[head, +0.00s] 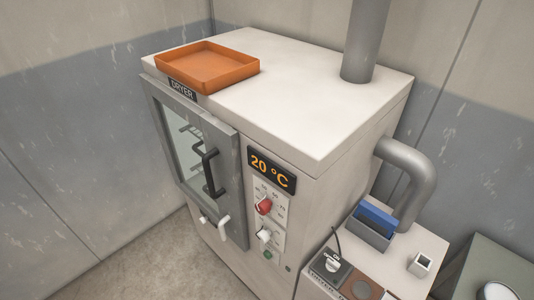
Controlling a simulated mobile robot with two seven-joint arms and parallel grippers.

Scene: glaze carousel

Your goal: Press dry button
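The dryer (304,118) is a large pale cabinet labelled DRYER. Its front has a display (271,170) reading 20 °C in orange. Below the display is a panel with a red knob (264,206), a white knob (264,236) and a small green button (267,254). I cannot read a label on the green button. The dryer's grey door (226,165) has a glass window and a dark handle (209,172), and it looks closed. Neither of my grippers is in view.
An orange tray (208,68) lies on the dryer's top. A thick pipe (410,180) bends down at the right side.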

